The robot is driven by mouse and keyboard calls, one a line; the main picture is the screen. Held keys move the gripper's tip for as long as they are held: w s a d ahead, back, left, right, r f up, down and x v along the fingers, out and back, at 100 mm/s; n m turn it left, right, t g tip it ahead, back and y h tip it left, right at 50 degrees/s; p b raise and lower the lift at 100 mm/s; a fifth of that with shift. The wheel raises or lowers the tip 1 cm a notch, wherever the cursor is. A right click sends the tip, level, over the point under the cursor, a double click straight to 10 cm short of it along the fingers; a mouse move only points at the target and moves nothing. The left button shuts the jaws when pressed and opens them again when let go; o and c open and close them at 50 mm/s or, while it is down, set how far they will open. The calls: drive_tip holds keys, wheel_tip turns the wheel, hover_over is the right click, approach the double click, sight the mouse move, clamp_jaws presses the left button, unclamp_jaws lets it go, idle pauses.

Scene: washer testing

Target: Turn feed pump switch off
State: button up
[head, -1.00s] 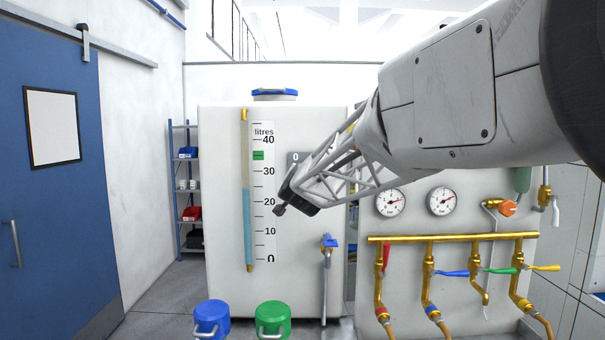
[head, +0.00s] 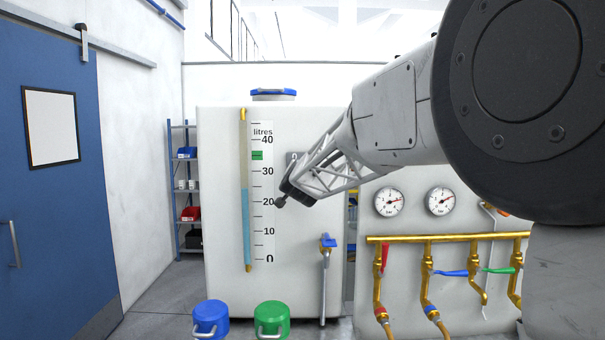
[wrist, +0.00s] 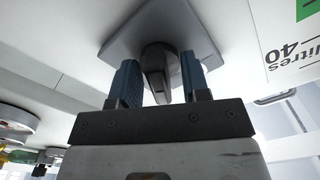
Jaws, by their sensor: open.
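The switch shows in the wrist view as a dark knob (wrist: 157,66) on a square grey plate (wrist: 118,45). My gripper (wrist: 159,86) is open, with one blue-grey finger on each side of the knob. I see gaps between the knob and both fingers. How deep the fingers reach around it is hard to tell. In the head view, a small part of the grey plate (head: 292,156) with a 0 mark shows on the white tank (head: 222,200). My arm and its lattice bracket hide the knob and my fingertips there.
A level gauge (head: 247,225) with a litres scale is left of the switch. A blue-handled tap (head: 328,242) stands below. Two pressure gauges (head: 389,202) and brass pipes (head: 405,238) with coloured levers are to the right. Blue (head: 211,318) and green (head: 272,318) lidded containers stand on the floor.

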drive_tip(key=shift+c, duration=0.3)
clamp_jaws()
drive_tip(key=shift+n, duration=0.4)
drive_tip(key=n, duration=1.1)
drive_tip(key=shift+w, duration=0.1)
idle(0.4)
drive_tip(key=shift+f, duration=0.1)
drive_tip(key=shift+o, duration=0.3)
unclamp_jaws()
